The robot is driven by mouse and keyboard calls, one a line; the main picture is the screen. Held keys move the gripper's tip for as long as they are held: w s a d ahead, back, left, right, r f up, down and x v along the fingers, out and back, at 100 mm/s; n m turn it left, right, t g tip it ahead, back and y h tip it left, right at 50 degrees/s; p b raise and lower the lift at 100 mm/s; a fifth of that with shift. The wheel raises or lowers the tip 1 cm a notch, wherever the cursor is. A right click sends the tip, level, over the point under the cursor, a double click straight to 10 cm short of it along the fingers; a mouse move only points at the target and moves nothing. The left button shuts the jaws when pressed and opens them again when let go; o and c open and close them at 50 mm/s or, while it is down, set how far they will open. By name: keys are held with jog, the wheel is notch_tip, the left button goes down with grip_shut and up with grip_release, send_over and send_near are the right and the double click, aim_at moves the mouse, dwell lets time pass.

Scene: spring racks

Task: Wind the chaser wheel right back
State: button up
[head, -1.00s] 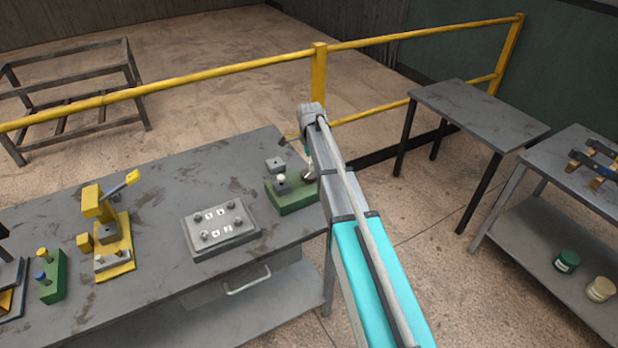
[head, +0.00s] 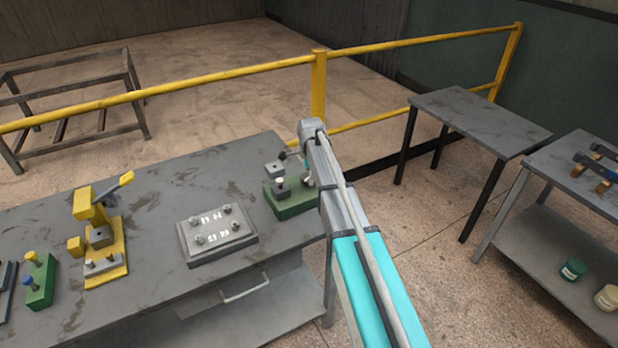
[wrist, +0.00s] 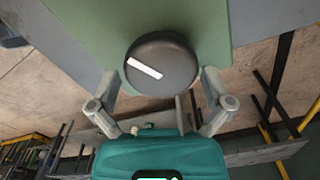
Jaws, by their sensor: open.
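The chaser wheel is a round dark disc (wrist: 162,64) with one white stripe on its face, set against a green surface (wrist: 110,28) in the wrist view. The stripe slants down to the right, left of the disc's centre. My gripper (wrist: 160,92) is open, one finger at each lower side of the disc. Whether either finger touches it I cannot tell. In the head view a green fixture (head: 292,208) with grey blocks stands at the bench's right end, partly behind my arm. My gripper and the disc are not clearly seen there.
A grey plate with several bolts (head: 216,235) lies left of the green fixture. A yellow clamp fixture (head: 107,255) and a small green block with knobs (head: 38,285) stand farther left. A yellow rail (head: 318,85) runs behind the bench. Another grey table (head: 480,118) stands at right.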

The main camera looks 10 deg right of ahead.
jog(key=c, duration=0.8)
jog(key=shift+a, duration=0.2)
jog(key=shift+d, duration=0.1)
jog(key=shift+n, duration=0.3)
